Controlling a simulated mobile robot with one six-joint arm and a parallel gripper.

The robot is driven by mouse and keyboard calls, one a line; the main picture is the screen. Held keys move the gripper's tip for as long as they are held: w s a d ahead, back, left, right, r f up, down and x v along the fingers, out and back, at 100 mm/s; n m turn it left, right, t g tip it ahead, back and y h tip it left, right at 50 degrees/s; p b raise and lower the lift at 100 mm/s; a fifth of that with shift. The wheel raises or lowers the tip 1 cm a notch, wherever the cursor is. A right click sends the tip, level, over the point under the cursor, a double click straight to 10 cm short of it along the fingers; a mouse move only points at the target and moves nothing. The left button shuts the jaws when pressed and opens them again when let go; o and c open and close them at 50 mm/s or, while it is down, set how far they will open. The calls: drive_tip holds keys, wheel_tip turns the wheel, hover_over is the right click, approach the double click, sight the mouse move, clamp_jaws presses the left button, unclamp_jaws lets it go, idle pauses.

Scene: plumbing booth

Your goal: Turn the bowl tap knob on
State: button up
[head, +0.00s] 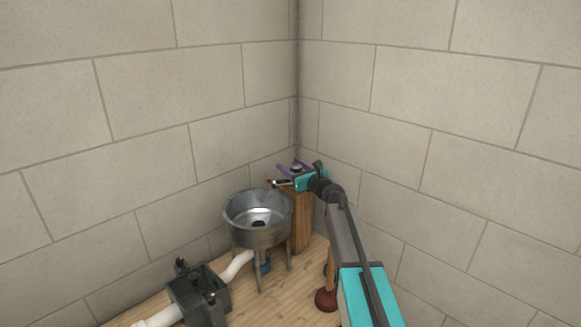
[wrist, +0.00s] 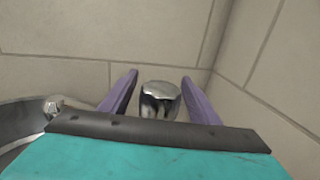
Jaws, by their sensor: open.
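The bowl tap knob (wrist: 160,98) is a faceted chrome knob, seen in the wrist view between the two purple fingers of my gripper (wrist: 160,92). The fingers stand apart on either side of it, with a visible gap on each side. In the head view my gripper (head: 293,168) is at the wooden post (head: 301,222) in the corner, and the knob is small there and hard to make out. The metal bowl (head: 257,216) stands on legs left of the post. The tap spout (head: 281,183) points toward the bowl.
A dark grey box-shaped fitting (head: 199,295) with white pipe (head: 238,266) sits on the wooden floor to the left. A plunger (head: 326,299) stands near my arm. Block walls meet close behind the post. The bowl's rim (wrist: 22,122) shows at left in the wrist view.

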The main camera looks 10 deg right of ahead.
drive_tip(key=c, duration=1.1)
drive_tip(key=shift+o, duration=0.2)
drive_tip(key=shift+a+n+g+y, duration=0.1)
drive_tip(key=shift+n+g+y, duration=0.35)
drive_tip(key=shift+y, duration=0.25)
drive_tip(key=shift+s+a+f+n+g+y+b, duration=0.1)
drive_tip(key=shift+n+g+y+b, duration=0.2)
drive_tip(key=shift+n+y, duration=0.15)
drive_tip(key=shift+a+n+g+y+b, duration=0.1)
drive_tip(key=shift+n+g+y+b, duration=0.15)
drive_tip(key=shift+y, duration=0.2)
drive_tip(key=n+g+y, duration=0.3)
drive_tip(key=shift+s+a+g+y+b, duration=0.25)
drive_tip(key=shift+s+g+y+b, duration=0.05)
drive_tip(key=shift+b, duration=0.05)
drive_tip(key=n+g, duration=0.1)
drive_tip(key=n+g+y, duration=0.2)
drive_tip(key=shift+s+a, duration=0.25)
drive_tip(key=shift+s, duration=0.05)
drive_tip(key=shift+s+a+n+g+y, duration=0.1)
drive_tip(key=shift+s+n+g+y, duration=0.25)
drive_tip(key=shift+g, duration=0.35)
drive_tip(key=shift+s+a+n+g+y, duration=0.15)
drive_tip(key=shift+n+g, duration=0.25)
drive_tip(key=shift+g, duration=0.3)
drive_tip(key=o, duration=1.1)
drive_tip(key=shift+c, duration=0.2)
